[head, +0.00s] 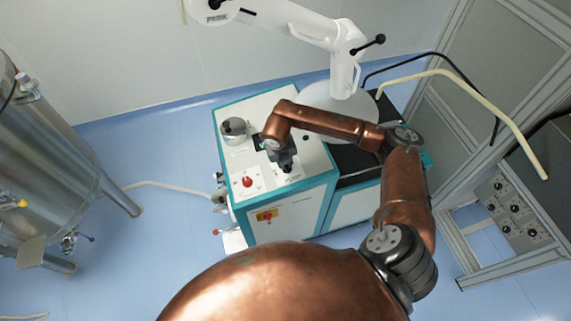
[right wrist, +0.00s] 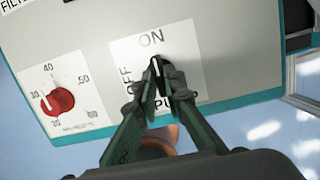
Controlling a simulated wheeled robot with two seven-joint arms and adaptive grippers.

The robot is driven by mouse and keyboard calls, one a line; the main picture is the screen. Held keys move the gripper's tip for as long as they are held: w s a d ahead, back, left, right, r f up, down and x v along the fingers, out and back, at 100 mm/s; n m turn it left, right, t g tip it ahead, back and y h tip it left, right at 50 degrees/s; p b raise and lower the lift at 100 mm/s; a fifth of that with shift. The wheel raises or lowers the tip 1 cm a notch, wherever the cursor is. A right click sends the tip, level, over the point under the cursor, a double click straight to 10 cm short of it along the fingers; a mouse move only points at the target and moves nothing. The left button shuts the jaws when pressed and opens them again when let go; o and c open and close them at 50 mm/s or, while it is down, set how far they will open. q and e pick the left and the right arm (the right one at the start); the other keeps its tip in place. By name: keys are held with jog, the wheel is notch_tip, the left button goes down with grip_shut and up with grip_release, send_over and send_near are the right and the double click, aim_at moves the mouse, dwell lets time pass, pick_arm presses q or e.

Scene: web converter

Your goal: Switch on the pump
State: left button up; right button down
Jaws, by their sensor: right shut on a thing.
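The pump switch is a small black knob (right wrist: 158,63) on a white label (right wrist: 185,70) marked ON, OFF and PUMP, on the top of the teal-edged machine (head: 318,200). ON is printed above the knob and OFF to its left. The knob's visible end, with a pale mark, points up toward ON. My right gripper (right wrist: 159,77) is shut on the knob, its green-edged fingers hiding the knob's lower part and some of the lettering. In the head view my right gripper (head: 287,166) is over the machine's front top. My left gripper is not in view.
A red dial (right wrist: 57,102) with numbers lies left of the switch; it also shows in the head view (head: 247,181). A white arm (head: 300,25) overhangs the machine. A steel tank (head: 50,150) stands left, a metal frame (head: 480,200) right. Blue floor between is open.

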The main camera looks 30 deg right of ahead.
jog(key=shift+w, duration=0.1)
jog(key=c, duration=2)
grip_release()
jog(key=shift+r, duration=0.1)
jog(key=v, duration=1.1)
jog(key=shift+r, duration=0.4)
